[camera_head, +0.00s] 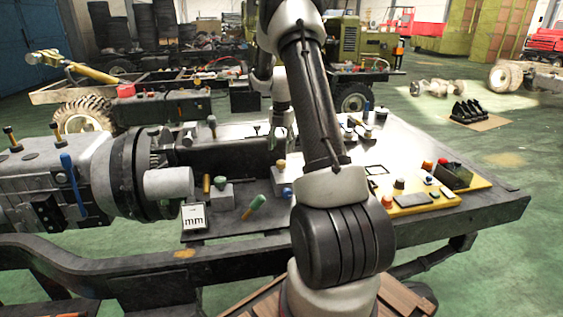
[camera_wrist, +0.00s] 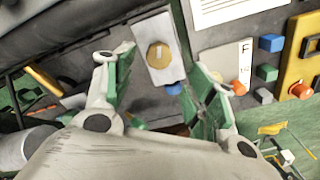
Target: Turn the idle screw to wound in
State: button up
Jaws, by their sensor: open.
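A round brass screw head with a pale mark (camera_wrist: 158,55) sits on a light grey block (camera_wrist: 147,30) in the wrist view; it looks like the idle screw. In the head view a brass knob (camera_head: 281,164) tops a small block on the bench, probably the same one. My gripper (camera_head: 279,142) points down just above and behind this knob in the picture. In the wrist view my gripper (camera_wrist: 160,76) is open and empty, its green-padded fingers spread either side of the block's lower end. No contact with the screw is visible. Which way the screw is wound cannot be read.
A blue knob (camera_wrist: 174,89) lies close to the block. A green-handled lever (camera_head: 256,203) and a grey block with a green knob (camera_head: 221,184) stand left. A yellow panel with buttons (camera_head: 437,186) is right. The large grey gearbox (camera_head: 70,190) fills the left.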

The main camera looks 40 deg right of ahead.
aim_at(281, 162)
notch_tip(281, 162, down, 7)
jog(key=shift+a+f, duration=0.1)
dwell(0.3)
jog(key=c, duration=1)
